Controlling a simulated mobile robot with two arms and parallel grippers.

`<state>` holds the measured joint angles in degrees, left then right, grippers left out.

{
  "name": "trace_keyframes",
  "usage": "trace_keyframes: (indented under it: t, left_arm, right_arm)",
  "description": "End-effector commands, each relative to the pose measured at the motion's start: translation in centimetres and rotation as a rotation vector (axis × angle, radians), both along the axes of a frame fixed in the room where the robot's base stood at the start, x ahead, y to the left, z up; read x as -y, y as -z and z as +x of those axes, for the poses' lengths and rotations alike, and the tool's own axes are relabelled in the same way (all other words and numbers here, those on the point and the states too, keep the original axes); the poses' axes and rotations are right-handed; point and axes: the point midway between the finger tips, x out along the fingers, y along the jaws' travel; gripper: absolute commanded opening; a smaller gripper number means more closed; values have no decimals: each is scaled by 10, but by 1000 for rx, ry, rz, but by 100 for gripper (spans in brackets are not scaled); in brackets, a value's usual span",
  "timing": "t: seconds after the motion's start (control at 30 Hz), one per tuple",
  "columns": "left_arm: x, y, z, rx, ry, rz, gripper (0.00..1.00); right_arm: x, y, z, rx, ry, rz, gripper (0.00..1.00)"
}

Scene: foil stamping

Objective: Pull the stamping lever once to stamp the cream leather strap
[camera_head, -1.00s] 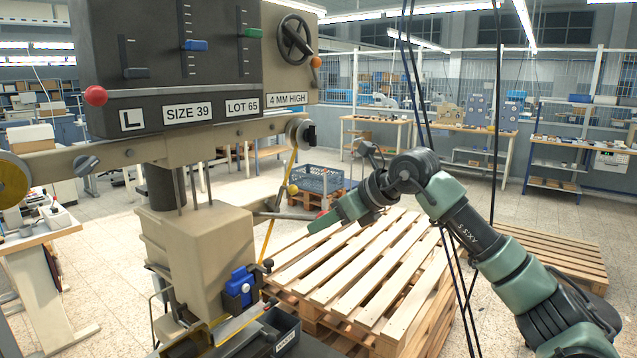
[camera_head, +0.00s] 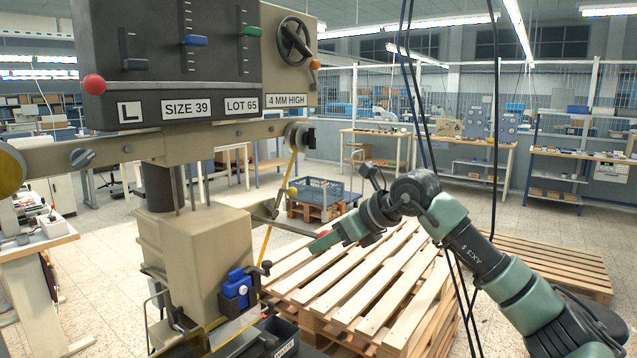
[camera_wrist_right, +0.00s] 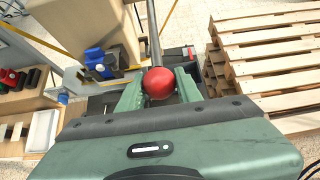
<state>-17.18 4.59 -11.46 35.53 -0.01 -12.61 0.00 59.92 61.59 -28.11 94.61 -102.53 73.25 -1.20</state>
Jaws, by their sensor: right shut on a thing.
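The stamping press (camera_head: 190,250) stands at left in the head view. Its lever (camera_head: 290,228) reaches out to the right from the press and slopes slightly down to a red ball knob (camera_head: 325,233). My right gripper (camera_head: 318,242) is at that knob. In the right wrist view the red knob (camera_wrist_right: 158,83) sits between the two green fingers, which are shut on it, and the lever rod (camera_wrist_right: 153,35) runs away from it. I cannot make out the cream leather strap in either view. My left gripper is not in view.
Wooden pallets (camera_head: 370,285) lie to the right, below my right arm. A blue crate (camera_head: 318,190) stands behind the lever. A blue clamp-like part (camera_head: 238,290) and a dark bin (camera_head: 283,335) are low on the press. Dark cables hang beside my right arm.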

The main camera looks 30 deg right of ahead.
Motion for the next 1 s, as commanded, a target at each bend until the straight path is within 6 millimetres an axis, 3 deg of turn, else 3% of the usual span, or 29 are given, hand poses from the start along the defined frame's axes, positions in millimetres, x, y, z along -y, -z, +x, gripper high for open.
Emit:
trace_keyframes:
  t: [0.03, 0.1, 0.5, 0.8, 1.0]
  left_arm:
    - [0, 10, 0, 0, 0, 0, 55]
    - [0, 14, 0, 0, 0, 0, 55]
    - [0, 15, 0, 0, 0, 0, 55]
    - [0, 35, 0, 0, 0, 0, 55]
    - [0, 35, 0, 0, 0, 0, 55]
  right_arm:
    - [-2, 16, 0, -13, -4, -2, 0]
    - [-2, 23, 0, -13, -4, -2, 0]
    - [-2, 25, 1, -10, -4, -1, 0]
    - [-4, 54, 5, -12, -5, -1, 0]
    - [-4, 56, 6, -10, -4, -1, 0]
